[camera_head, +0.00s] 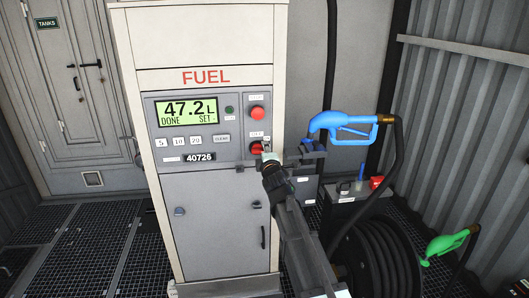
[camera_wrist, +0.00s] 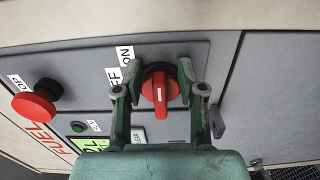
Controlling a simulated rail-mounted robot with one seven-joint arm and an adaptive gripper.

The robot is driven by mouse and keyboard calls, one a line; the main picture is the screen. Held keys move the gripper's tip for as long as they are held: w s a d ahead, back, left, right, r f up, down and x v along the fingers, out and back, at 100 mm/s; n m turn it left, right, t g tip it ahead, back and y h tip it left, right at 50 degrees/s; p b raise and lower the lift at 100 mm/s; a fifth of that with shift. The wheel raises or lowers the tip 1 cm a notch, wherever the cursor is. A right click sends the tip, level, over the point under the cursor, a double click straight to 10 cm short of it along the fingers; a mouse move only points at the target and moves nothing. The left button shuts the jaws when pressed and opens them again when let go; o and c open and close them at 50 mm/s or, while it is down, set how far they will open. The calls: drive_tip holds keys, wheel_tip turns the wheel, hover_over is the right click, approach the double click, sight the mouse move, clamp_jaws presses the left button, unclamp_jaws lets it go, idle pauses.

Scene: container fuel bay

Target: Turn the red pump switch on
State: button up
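The red pump switch (camera_wrist: 160,90) is a rotary knob with a raised handle and a white line, on the grey panel in the wrist view. Its handle runs roughly up and down in that picture. The ON label (camera_wrist: 125,53) is beside it; the OFF label is partly hidden by a finger. My gripper (camera_wrist: 161,72) is open, its two fingers on either side of the knob, with visible gaps to the handle. In the head view the switch (camera_head: 256,149) shows at the panel's lower right, partly covered by my gripper (camera_head: 269,156).
A red stop button (camera_head: 257,113) sits above the switch, near a small green button (camera_head: 229,110). The pump display (camera_head: 187,111) reads 47.2 L, DONE. A blue nozzle (camera_head: 345,128) hangs to the right, above a hose reel (camera_head: 380,255). A green nozzle (camera_head: 447,243) is at the far right.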

drive_tip(key=v, duration=1.1)
drive_tip(key=shift+s, duration=0.4)
drive_tip(key=s+d+f+m+g+h, duration=0.2)
drive_tip(key=s+d+f+m+g, duration=0.25)
drive_tip(key=f, duration=0.85)
drive_tip(key=s+d+f+m+g+h, duration=0.1)
drive_tip(key=s+d+f+m+g, duration=0.35)
drive_tip(key=f, duration=0.85)
drive_tip(key=s+d+f+m+g+h, duration=0.25)
drive_tip(key=s+f+m, duration=0.35)
drive_tip(key=f, duration=0.7)
drive_tip(key=s+d+f+m+g, duration=0.1)
drive_tip(key=s+d+f+g, duration=0.2)
drive_tip(key=s+f, duration=0.4)
drive_tip(key=s+d+f+m+g+y, duration=0.1)
drive_tip(key=s+f+g, duration=0.4)
drive_tip(key=s, duration=1.6)
drive_tip(key=s+d+f+m+g, duration=0.3)
drive_tip(key=s+d+f+g, duration=0.2)
drive_tip(key=s+f, duration=0.6)
drive_tip(key=s, duration=0.3)
